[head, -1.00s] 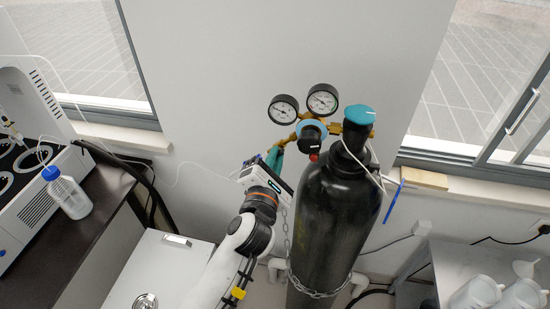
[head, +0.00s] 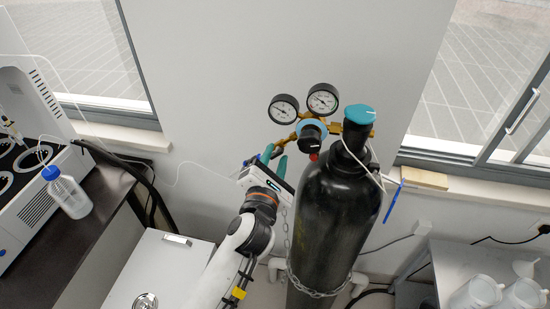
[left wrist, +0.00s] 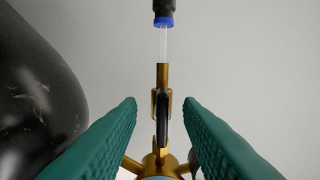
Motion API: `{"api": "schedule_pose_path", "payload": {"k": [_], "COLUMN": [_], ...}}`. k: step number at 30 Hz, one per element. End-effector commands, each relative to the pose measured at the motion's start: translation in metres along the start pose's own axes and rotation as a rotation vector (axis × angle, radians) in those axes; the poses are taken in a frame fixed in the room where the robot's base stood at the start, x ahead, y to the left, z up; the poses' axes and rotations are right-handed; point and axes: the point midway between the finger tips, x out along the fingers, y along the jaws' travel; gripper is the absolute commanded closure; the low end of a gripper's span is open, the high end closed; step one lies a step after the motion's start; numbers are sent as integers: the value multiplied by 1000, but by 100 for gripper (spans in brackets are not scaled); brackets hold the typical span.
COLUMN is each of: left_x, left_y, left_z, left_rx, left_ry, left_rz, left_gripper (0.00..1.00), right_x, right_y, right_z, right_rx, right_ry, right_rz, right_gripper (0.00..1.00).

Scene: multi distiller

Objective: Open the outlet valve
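My left gripper (head: 274,155) is beside the brass regulator, left of the black gas cylinder (head: 338,215). In the left wrist view its two green fingers (left wrist: 162,115) are spread apart with clear gaps. Between them is a thin dark handle (left wrist: 162,120) on a brass outlet fitting (left wrist: 162,76), seen edge-on and touched by neither finger; it looks like the outlet valve. In the head view the gripper and regulator hide this part. The regulator carries a black knob with a blue ring (head: 312,131). A teal knob (head: 360,114) tops the cylinder. My right gripper is out of view.
Two gauges (head: 284,108) stand above the regulator. A chain (head: 318,294) circles the cylinder. A dark-topped bench (head: 95,205) with a blue-capped bottle (head: 70,195) is at left. A blue-collared hose end (left wrist: 163,20) sits above the outlet in the wrist view.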

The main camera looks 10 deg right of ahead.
Motion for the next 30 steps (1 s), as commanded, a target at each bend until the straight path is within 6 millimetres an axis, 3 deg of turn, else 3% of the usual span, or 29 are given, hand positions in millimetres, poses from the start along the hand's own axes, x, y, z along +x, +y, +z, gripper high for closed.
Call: {"api": "schedule_pose_path", "payload": {"k": [10, 24, 30], "left_x": [-10, -102, -119], "left_y": [1, 2, 0], "left_z": [0, 2, 0], "left_rx": [0, 0, 1], "left_ry": [3, 3, 1], "left_rz": [-2, 0, 0], "left_gripper": [68, 68, 68], "right_x": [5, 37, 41], "right_y": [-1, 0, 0], "right_z": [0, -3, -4], "right_rx": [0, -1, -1], "right_ry": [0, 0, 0], "right_rz": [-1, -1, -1], "right_gripper": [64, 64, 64]}}
